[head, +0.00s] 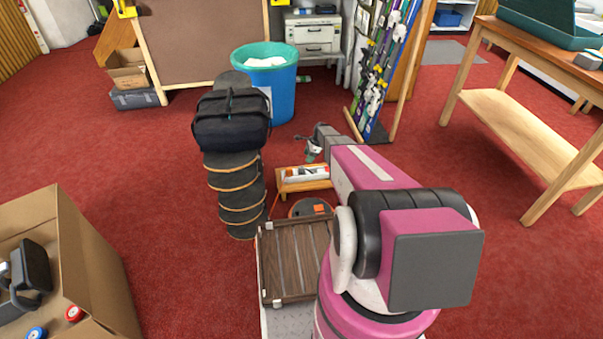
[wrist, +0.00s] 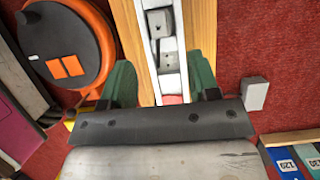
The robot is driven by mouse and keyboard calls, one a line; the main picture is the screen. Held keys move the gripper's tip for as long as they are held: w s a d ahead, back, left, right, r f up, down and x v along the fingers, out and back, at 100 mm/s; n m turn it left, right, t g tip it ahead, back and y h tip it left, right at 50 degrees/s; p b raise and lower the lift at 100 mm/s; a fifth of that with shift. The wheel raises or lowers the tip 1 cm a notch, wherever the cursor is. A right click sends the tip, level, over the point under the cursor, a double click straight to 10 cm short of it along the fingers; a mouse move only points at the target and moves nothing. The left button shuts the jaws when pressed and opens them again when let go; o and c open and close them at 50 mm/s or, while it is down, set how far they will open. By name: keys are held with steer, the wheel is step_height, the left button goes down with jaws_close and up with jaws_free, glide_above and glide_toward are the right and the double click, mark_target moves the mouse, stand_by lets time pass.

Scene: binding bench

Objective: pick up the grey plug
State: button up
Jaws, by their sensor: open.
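A white power strip (wrist: 171,68) lies along a small wooden bench (wrist: 204,30), between my fingers in the wrist view. A grey block (wrist: 158,22) sits on the strip near the top of that view and looks like the grey plug; I cannot tell whether it is plugged in. My gripper (wrist: 162,86) is open, with its green fingertips apart over the strip and nothing held. In the head view my gripper (head: 314,151) is above the bench (head: 305,185), seen small. The near end of the strip is hidden by the gripper body.
An orange and black cable reel (wrist: 62,45) is left of the bench. A pale grey box (wrist: 255,93) is on the red carpet to the right. In the head view, a skateboard stack (head: 236,192) with a black bag (head: 231,122), a blue bin (head: 283,92) and a ski rack (head: 376,125) stand nearby.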

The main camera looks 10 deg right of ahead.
mark_target(302, 167)
steer(key=x, duration=1)
steer(key=c, duration=0.9)
